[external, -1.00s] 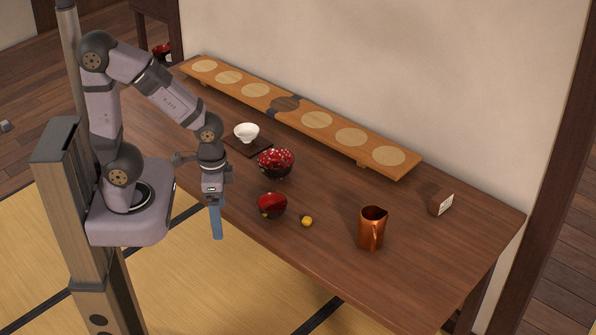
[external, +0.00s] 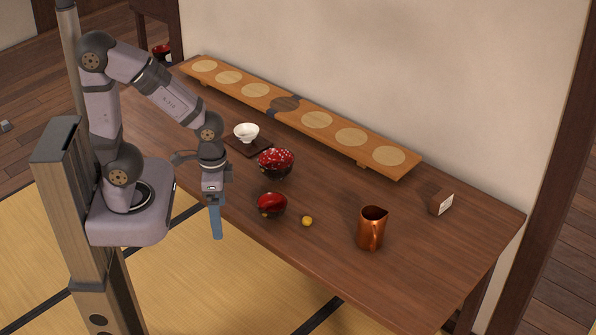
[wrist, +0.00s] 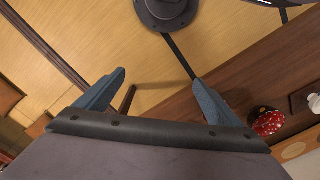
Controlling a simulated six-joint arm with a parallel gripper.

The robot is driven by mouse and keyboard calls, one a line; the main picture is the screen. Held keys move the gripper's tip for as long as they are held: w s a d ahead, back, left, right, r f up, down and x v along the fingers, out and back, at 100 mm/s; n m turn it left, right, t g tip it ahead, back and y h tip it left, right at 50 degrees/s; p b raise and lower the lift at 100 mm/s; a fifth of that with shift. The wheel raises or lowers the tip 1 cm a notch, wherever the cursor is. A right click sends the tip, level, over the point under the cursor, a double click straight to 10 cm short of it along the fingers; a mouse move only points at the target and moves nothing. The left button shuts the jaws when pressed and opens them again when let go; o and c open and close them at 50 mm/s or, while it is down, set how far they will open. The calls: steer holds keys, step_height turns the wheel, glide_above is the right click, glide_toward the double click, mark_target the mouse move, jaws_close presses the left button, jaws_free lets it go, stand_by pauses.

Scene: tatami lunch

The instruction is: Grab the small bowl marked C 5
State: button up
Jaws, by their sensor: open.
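No C 5 mark can be read on any bowl. A small white bowl (external: 246,131) stands on a dark square mat (external: 262,151). A red bowl with pale speckles (external: 276,161) stands beside the mat. A smaller red and dark bowl (external: 271,204) is nearer the front edge. My gripper (external: 216,236) points down left of this bowl, out past the table's front edge, and touches nothing. In the wrist view my gripper (wrist: 160,78) has its blue fingers spread with nothing between them. The speckled bowl (wrist: 268,122) and part of the white bowl (wrist: 314,103) show at right.
A long raised board (external: 318,121) with pale round spots runs along the wall. A copper jug (external: 371,229), a small yellow ball (external: 307,221) and a small block with a white face (external: 441,202) are on the table (external: 440,260). The table's right part has free room.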

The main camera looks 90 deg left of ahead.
step_height(320, 180, up, 4)
steer(key=n+t+h+b, duration=0.3)
steer(key=n+t+b, duration=1.55)
steer(key=n, duration=1.55)
glide_above(261, 202)
steer(key=s, duration=0.6)
steer(key=shift+g+h, duration=0.4)
steer(key=shift+g, duration=0.05)
step_height(261, 202, down, 19)
steer(key=shift+w+f, duration=0.15)
steer(key=shift+d+p+x, duration=0.2)
steer(key=shift+p+x, duration=0.2)
steer(key=shift+x, duration=2.55)
steer(key=shift+w+d, duration=0.15)
steer(key=shift+w, duration=0.5)
